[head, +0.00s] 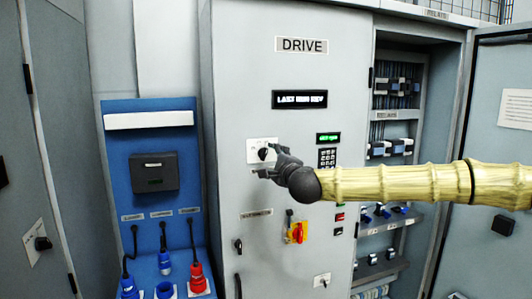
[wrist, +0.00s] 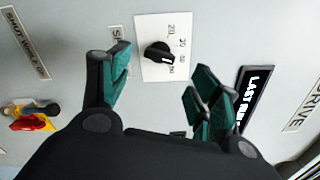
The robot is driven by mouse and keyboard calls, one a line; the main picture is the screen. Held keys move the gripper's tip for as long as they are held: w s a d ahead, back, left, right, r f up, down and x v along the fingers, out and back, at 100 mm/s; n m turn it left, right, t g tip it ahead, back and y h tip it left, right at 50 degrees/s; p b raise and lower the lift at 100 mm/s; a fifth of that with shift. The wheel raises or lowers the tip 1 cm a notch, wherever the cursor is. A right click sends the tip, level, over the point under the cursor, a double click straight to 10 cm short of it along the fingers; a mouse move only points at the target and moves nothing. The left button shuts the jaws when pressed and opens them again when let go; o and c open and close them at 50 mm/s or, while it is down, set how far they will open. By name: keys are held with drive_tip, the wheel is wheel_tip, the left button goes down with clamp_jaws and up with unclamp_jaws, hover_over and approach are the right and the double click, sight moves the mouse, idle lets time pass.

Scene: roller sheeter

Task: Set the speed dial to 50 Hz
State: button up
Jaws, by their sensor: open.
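The speed dial (wrist: 158,52) is a black knob on a white scale plate (wrist: 147,28) on the grey drive cabinet door. In the wrist view a pale mark on the knob points to the lower right, toward the higher numbers; I cannot tell exactly which number it meets. My gripper (wrist: 163,75) is open, with one green-padded finger on either side of the knob in the picture. The knob looks free of both fingers. In the head view my gripper (head: 264,162) is at the plate (head: 254,145) and partly hides the knob.
A display (head: 300,99) and a keypad (head: 327,158) are above and right of the dial. A red-handled switch on a yellow plate (head: 300,239) is below. An open relay compartment (head: 393,115) lies right. A blue socket panel (head: 117,185) stands left.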

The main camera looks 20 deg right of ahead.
sight(265, 155)
drive_tip(key=w+p, duration=0.2)
drive_tip(key=w, duration=0.2)
drive_tip(key=shift+w+a, duration=0.1)
drive_tip(key=shift+w, duration=0.25)
drive_tip(key=shift+w+f+p, duration=0.1)
drive_tip(key=shift+w+p, duration=0.2)
drive_tip(key=shift+w, duration=0.65)
drive_tip(key=c, duration=1)
